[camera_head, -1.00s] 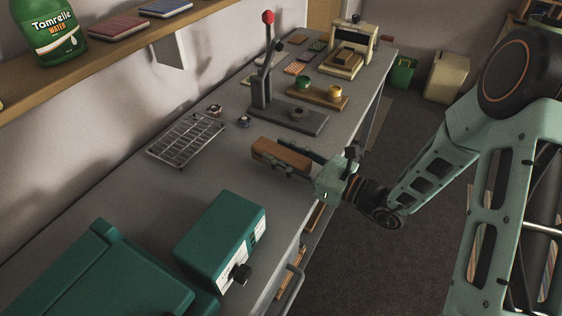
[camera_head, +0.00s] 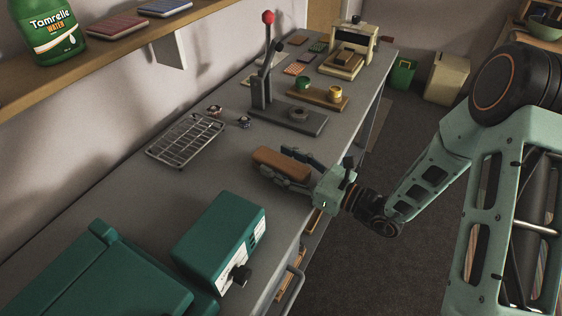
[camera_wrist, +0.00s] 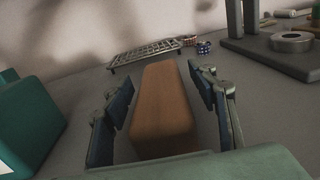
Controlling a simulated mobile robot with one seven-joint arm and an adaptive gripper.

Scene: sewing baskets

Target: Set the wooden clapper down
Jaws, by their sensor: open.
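The wooden clapper (camera_head: 281,162) is a brown block lying on the grey workbench near its front edge. In the wrist view the clapper (camera_wrist: 162,108) lies lengthwise between my fingers. My gripper (camera_head: 284,169) is open around it, with a finger on each side. In the wrist view a gap shows between the clapper and each finger of my gripper (camera_wrist: 160,105). The clapper's near end is partly hidden by my gripper's body, and its underside is hidden.
A lever press (camera_head: 290,118) stands farther along the bench. A green box (camera_head: 220,238) stands nearer the camera. Bare bench (camera_head: 190,190) lies left of the clapper.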

